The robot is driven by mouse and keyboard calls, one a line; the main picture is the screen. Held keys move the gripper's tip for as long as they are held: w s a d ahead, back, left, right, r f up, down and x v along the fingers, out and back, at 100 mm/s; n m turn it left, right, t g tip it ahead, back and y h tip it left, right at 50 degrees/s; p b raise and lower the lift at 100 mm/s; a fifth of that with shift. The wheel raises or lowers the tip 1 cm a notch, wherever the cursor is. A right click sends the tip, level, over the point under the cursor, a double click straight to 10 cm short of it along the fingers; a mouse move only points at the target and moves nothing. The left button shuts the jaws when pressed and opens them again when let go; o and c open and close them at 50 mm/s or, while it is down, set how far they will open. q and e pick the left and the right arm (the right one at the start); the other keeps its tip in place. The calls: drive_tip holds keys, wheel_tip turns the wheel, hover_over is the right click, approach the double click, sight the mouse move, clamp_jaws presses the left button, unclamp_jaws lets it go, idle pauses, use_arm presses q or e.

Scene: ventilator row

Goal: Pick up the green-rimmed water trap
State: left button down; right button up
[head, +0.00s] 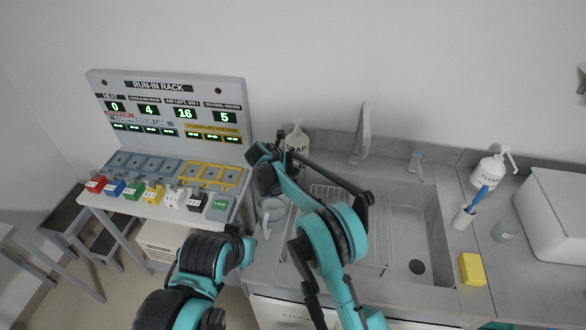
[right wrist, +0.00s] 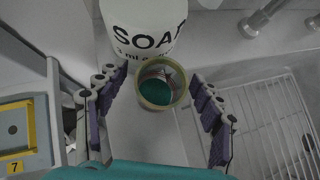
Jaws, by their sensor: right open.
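In the right wrist view a small round water trap (right wrist: 163,93) shows from above, with an olive-green rim and a teal-green inside. It sits between the two spread purple-padded fingers of my right gripper (right wrist: 152,82), with a gap on each side. My right gripper (head: 266,165) also shows in the head view, over the counter by the sink's left edge and in front of the soap bottle. The trap cannot be made out there, behind the gripper. My left arm enters at the bottom of the head view; no fingers of it are visible.
A white soap bottle (head: 297,142) stands right behind the trap; it also shows in the right wrist view (right wrist: 140,28). The sink (head: 410,230) with a wire rack (head: 345,200) lies to the right. The run-in rack (head: 170,110) with several coloured blocks stands left.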

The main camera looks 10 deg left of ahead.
drive_tip(key=shift+w+f, duration=0.1)
drive_tip(key=shift+d, duration=0.1)
drive_tip(key=c, duration=1.3)
